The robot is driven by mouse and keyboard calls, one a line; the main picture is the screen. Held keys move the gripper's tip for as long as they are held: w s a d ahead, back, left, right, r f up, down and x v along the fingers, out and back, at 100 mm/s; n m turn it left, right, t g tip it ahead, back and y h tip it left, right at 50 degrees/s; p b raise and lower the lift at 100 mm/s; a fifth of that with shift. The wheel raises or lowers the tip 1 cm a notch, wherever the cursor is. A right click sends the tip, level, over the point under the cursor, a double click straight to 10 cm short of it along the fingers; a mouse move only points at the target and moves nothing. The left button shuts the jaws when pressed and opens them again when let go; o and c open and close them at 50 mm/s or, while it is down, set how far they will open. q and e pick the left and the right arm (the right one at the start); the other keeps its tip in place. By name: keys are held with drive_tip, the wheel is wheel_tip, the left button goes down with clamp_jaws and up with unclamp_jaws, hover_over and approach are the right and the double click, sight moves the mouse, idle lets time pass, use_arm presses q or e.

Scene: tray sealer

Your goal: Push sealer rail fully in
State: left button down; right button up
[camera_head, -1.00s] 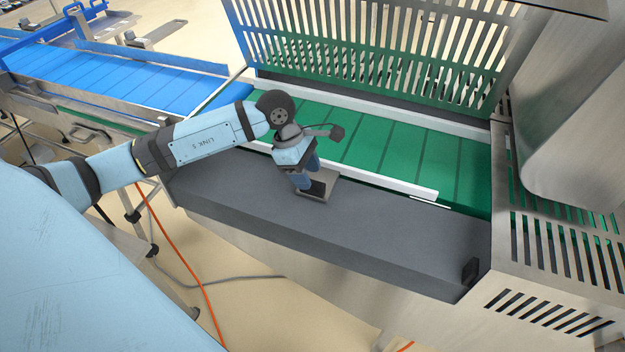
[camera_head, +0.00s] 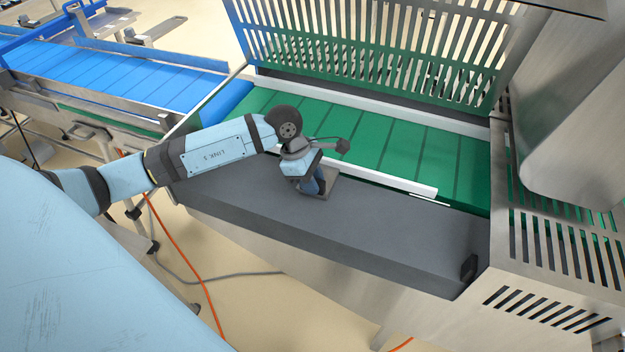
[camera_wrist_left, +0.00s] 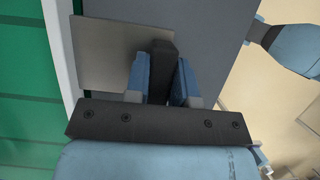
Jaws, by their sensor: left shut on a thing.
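The white sealer rail (camera_head: 400,184) runs along the near edge of the green belt, beside the dark grey ledge; its left stretch is hidden behind my arm. A small metal plate (camera_head: 326,189) lies over the ledge near the rail, and it also shows in the left wrist view (camera_wrist_left: 112,50). A dark upright handle (camera_wrist_left: 160,58) stands at this plate. My left gripper (camera_head: 317,188) points down at the plate, and in the left wrist view its blue fingers (camera_wrist_left: 162,82) are shut on the handle. My right gripper is not in view.
The grey ledge (camera_head: 390,230) is bare right of my gripper up to a small black block (camera_head: 468,267). A slotted guard (camera_head: 370,50) stands raised behind the green belt (camera_head: 385,140). A metal housing (camera_head: 565,110) stands at right, a blue conveyor (camera_head: 120,75) at left.

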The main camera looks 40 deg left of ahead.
sight(327, 172)
use_arm(q)
drive_tip(key=w+b, duration=0.2)
drive_tip(key=w+a+b, duration=0.1)
drive_tip(key=w+b, duration=0.1)
drive_tip(key=w, duration=0.1)
drive_tip(key=shift+w+a+f, duration=0.15)
drive_tip(key=shift+w, duration=0.45)
drive_tip(key=shift+a+r, duration=0.1)
drive_tip(key=shift+r, duration=0.25)
drive_tip(key=c, duration=1.1)
unclamp_jaws()
drive_tip(key=shift+o, duration=0.7)
drive_tip(key=shift+w+f, duration=0.15)
